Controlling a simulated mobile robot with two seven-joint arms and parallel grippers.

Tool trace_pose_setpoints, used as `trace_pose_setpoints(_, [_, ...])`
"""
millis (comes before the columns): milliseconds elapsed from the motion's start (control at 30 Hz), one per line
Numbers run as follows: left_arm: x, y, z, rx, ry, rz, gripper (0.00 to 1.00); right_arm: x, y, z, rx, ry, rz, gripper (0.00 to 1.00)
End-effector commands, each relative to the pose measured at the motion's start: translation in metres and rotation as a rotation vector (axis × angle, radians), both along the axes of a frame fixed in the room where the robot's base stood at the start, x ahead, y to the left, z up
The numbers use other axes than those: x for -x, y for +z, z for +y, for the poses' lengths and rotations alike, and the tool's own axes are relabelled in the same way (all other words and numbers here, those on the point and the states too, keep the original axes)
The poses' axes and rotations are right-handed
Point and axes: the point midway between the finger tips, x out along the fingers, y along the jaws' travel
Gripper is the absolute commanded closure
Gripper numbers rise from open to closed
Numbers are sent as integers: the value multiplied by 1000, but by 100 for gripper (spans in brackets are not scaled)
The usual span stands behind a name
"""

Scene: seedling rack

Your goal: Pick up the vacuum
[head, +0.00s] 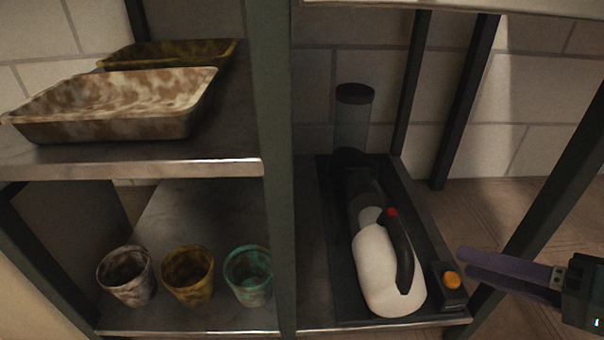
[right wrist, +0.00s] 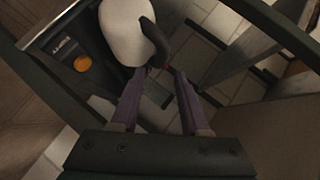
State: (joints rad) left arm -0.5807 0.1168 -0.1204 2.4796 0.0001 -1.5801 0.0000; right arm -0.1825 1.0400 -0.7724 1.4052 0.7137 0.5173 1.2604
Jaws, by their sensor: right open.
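The vacuum (head: 383,262) is a white handheld body with a black handle, a red button and a dark clear front part. It lies on a black tray (head: 345,306) on the lower shelf, right of the middle post. My right gripper (head: 462,258) is at the right of the head view, outside the tray's right side, with purple fingers pointing left toward the vacuum. In the right wrist view the vacuum (right wrist: 125,33) is beyond the open fingers (right wrist: 156,78), and nothing is between them. My left gripper is not in view.
A small black box with an orange button (head: 452,279) sits at the tray's front right corner. A dark rack post (head: 545,195) stands near my right gripper. Three pots (head: 190,278) stand left of the middle post (head: 270,150). Shallow trays (head: 110,105) lie on the shelf above.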

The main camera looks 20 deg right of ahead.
Motion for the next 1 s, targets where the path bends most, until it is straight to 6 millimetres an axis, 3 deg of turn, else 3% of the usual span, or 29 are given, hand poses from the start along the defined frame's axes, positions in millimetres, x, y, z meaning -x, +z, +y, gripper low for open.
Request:
trace_pose_setpoints(100, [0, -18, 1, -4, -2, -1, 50, -17, -12, 8, -5, -1, -6, 54])
trace_pose_setpoints(367, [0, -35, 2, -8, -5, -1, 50, -39, -21, 20, -3, 1, -4, 54])
trace_pose_setpoints(600, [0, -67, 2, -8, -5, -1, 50, -68, -35, 37, -4, 1, -6, 54])
trace_pose_setpoints(967, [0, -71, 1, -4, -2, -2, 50, -77, -34, 42, -2, 1, -2, 54])
trace_pose_setpoints(1000, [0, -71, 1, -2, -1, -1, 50, -77, -34, 42, -2, 1, -2, 58])
